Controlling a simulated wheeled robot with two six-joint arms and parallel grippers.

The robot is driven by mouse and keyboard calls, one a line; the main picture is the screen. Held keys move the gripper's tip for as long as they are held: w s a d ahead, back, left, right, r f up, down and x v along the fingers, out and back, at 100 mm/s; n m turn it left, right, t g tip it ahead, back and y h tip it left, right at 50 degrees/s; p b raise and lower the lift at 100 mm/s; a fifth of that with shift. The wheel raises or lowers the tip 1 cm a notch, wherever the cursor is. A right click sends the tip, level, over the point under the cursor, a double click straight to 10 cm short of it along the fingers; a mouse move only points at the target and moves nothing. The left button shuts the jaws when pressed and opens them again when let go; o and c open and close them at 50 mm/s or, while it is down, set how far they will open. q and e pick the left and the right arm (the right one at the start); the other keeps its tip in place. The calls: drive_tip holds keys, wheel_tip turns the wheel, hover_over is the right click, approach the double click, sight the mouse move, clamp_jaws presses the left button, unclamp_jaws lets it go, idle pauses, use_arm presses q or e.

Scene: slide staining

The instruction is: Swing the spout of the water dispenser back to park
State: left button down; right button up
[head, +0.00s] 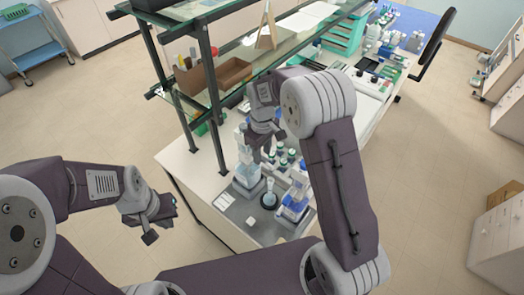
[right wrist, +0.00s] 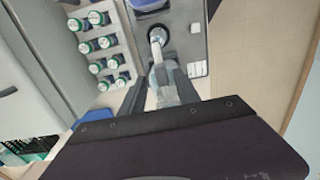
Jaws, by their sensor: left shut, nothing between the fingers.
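A clear, bottle-like vessel with pale blue contents (head: 247,174) stands on the grey tray on the bench in the head view. It looks like the water dispenser, but my right gripper and arm hide its top, and I cannot make out the spout's direction. My right gripper (head: 262,147) is just above it, pointing down. In the right wrist view its fingers (right wrist: 161,78) are apart, with a translucent pale part (right wrist: 166,88) between them; I cannot tell whether they touch it. My left gripper (head: 152,232) is shut and empty, left of the bench's front corner.
A small flask (head: 269,198) and a blue-and-clear container (head: 293,207) stand close by on the grey tray (head: 236,212). Several capped vials (right wrist: 97,45) stand in a rack beside it. A glass shelf (head: 190,92) on dark posts rises behind; open floor lies left.

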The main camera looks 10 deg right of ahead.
drive_tip(key=shift+f, duration=0.4)
drive_tip(key=shift+s+r, duration=0.1)
drive_tip(key=shift+s, duration=0.4)
drive_tip(key=c, duration=0.4)
drive_tip(key=shift+w, duration=0.15)
clamp_jaws()
